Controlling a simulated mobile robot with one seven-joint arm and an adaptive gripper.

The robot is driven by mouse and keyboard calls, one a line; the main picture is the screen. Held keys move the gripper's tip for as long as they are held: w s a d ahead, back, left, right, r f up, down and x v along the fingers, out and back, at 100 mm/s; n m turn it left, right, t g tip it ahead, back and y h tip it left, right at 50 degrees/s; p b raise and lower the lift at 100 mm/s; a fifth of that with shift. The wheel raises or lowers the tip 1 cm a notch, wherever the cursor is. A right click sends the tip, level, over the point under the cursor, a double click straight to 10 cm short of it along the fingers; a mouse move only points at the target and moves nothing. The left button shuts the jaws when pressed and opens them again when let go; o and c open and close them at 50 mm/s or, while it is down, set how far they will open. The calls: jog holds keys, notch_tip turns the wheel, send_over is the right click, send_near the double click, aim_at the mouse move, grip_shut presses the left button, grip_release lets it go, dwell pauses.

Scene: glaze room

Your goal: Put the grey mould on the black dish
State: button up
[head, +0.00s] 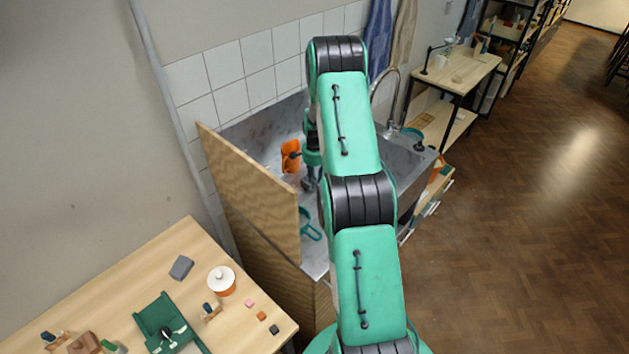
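A grey block (181,267), which may be the grey mould, lies on the wooden table at the lower left, towards the wall. I cannot make out a black dish; my arm hides part of the sink unit. My gripper (311,182) is over the metal sink counter, partly hidden by my arm, and its fingers are too small and covered to read. An orange item (290,156) shows just left of the gripper; I cannot tell whether they touch.
The wooden table (262,336) also holds a white-lidded orange jar (221,280), a green tray (162,322) and small blocks. A plywood panel (255,195) stands between table and sink. A tap (385,88) rises behind my arm. The floor (520,220) at right is clear.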

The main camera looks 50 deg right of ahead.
notch_tip(320, 180, up, 12)
jog(key=b, duration=0.1)
jog(key=shift+r, duration=0.15)
dwell(0.5)
dwell(0.5)
jog(key=s+a+r+n+t+h, duration=0.15)
jog(key=a+r+n, duration=0.25)
jog(key=a+r, duration=1.1)
jog(key=s+a+r+n+t+y, duration=0.1)
jog(key=s+a+r+n, duration=0.25)
jog(key=a+r, duration=1.1)
jog(key=s+a+r+n+t, duration=0.2)
jog(key=s+a+r+n, duration=0.5)
jog(key=s+a, duration=0.65)
jog(key=s+a+n, duration=0.1)
jog(key=s+a, duration=0.3)
jog(key=s, duration=0.2)
jog(key=s+a+n+t, duration=0.1)
jog(key=s+a+n, duration=0.1)
jog(key=s+a, duration=0.2)
jog(key=s, duration=0.3)
jog(key=shift+s+a+r, duration=0.2)
jog(key=shift+a+r, duration=0.05)
jog(key=shift+r, duration=0.05)
